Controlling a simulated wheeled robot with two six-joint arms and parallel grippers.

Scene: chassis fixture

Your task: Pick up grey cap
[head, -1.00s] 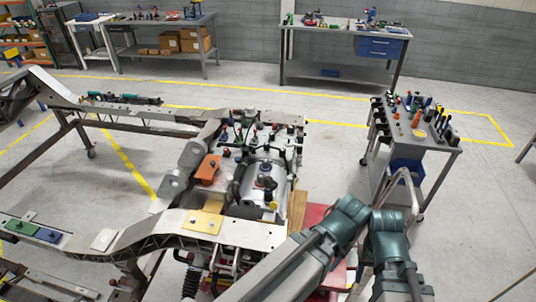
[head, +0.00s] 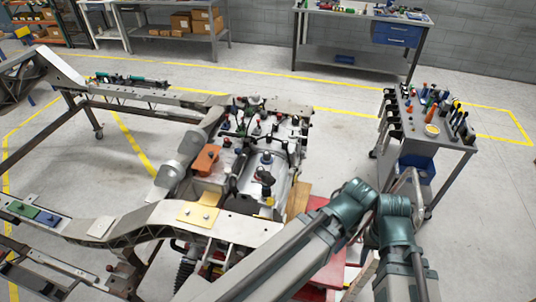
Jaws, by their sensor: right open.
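The engine (head: 248,182) sits in the chassis frame (head: 215,222) at the picture's centre. Several small dark, red and bluish caps or fittings stand on it. A dark grey capped part (head: 265,177) is on the engine's top right, with a bluish-grey round fitting (head: 267,157) just behind it. I cannot tell for sure which of these is the grey cap. My right arm bends at an elbow to the right of the engine, and its links run off the bottom edge. I see no fingertips of either gripper, and no left arm.
A grey tool cart (head: 440,150) with bottles and tools stands at the right. An orange block (head: 206,160) and a yellow plate (head: 198,214) sit on the chassis. Red and wooden blocks (head: 298,200) are beside the engine. Open floor lies between chassis and back benches.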

